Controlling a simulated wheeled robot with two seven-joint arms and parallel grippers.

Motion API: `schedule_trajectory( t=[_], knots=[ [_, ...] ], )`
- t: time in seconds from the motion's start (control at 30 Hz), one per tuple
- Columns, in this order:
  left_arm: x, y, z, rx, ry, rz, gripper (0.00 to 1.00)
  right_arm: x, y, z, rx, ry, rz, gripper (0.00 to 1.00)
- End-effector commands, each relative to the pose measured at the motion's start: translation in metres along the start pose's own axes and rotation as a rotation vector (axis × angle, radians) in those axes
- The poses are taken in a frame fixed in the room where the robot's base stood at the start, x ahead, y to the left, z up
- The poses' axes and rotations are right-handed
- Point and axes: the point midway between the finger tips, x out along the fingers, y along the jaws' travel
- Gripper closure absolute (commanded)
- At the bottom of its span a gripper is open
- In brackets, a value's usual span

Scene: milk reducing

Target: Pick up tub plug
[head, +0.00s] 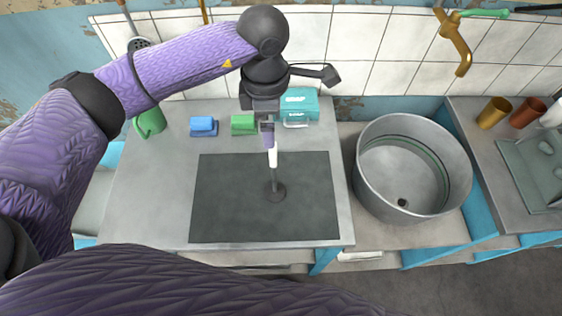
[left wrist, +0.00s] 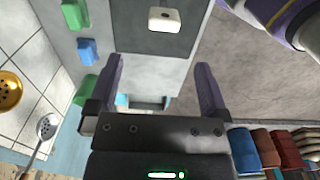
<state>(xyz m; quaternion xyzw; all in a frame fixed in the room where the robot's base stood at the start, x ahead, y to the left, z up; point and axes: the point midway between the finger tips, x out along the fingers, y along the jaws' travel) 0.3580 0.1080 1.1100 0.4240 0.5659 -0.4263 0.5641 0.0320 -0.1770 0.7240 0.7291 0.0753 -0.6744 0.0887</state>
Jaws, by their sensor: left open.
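The tub plug (head: 275,192) looks like a dark round disc on the dark mat, with a thin rod standing up from it and a white upper end. My left gripper (head: 270,142) is above the mat, pointing down, right over that white end. In the left wrist view my left gripper (left wrist: 159,64) has its two purple fingers wide apart, with nothing between them. A white block with a dark spot (left wrist: 164,18) shows beyond the fingertips there. I cannot tell whether it is the plug's top. My right gripper is in neither view.
The dark mat (head: 225,215) lies on the grey counter (head: 140,205). Behind it are a blue sponge (head: 203,126), a green sponge (head: 243,124) and a teal box (head: 299,103); a green mug (head: 150,123) is left. A metal tub (head: 362,180) with a drain hole stands right, near a brass tap (head: 456,45).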

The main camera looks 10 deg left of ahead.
Motion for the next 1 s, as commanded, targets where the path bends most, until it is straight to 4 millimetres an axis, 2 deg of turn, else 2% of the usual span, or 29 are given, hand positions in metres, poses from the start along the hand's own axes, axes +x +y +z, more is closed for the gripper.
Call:
schedule_trajectory(
  t=[0.33, 0.5, 0.6, 0.77, 0.8, 1.0],
  knots=[
    [0.057, -0.002, 0.002, 0.001, 0.004, -0.001, 0.0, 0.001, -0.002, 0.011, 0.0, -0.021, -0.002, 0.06],
    [0.091, -0.004, 0.006, 0.0, 0.002, -0.002, 0.0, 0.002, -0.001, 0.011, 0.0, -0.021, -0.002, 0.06],
    [0.099, -0.003, 0.006, 0.001, 0.002, 0.0, 0.0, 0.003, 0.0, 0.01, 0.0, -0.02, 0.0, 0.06],
    [0.099, -0.003, 0.006, 0.001, 0.001, 0.002, 0.0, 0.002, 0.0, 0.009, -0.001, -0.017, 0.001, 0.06],
    [0.099, -0.003, 0.006, 0.001, 0.001, 0.001, 0.02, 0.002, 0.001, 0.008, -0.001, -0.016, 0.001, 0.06],
    [0.099, -0.003, 0.006, 0.0, 0.001, 0.001, 0.44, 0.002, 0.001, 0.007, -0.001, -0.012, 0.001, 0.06]
  ],
)
